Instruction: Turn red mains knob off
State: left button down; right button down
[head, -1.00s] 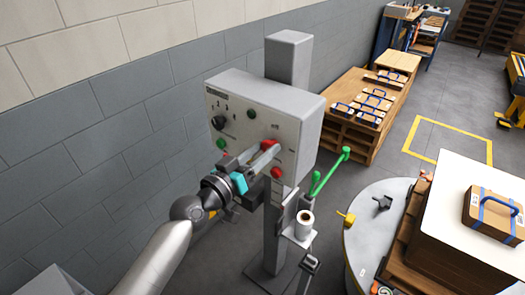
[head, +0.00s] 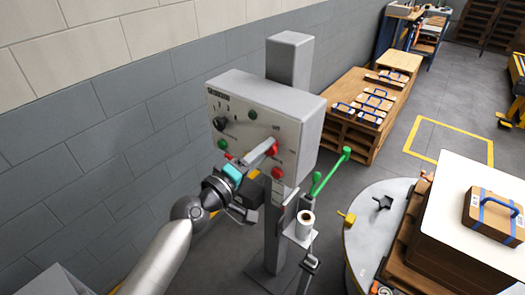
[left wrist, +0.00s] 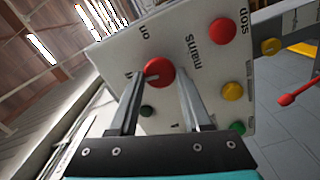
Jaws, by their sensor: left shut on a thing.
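The red mains knob (head: 273,147) is on the front of the grey control box (head: 304,110). In the left wrist view the round red knob (left wrist: 160,68) sits between my fingertips, beside the "mains" lettering, with "on" printed near it. My left gripper (head: 266,153) reaches the panel from the lower left and is shut on the knob; it also shows in the left wrist view (left wrist: 160,84). The fingers partly cover the knob in the head view. My right gripper is not in view.
Close by on the panel are a red stop button (left wrist: 222,31), a yellow button (left wrist: 232,91) and a black selector (head: 219,124). A green lever (head: 331,171) and a tape roll (head: 306,218) stand right of the post. A round table (head: 365,215) is at right.

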pick_arm(q)
jog(key=shift+n, duration=0.7)
jog(key=shift+c, duration=1.7)
grip_release()
jog(key=b+v, duration=0.2)
jog(key=v, duration=1.3)
jog(key=shift+b, duration=0.35)
jog(key=shift+s, duration=0.1)
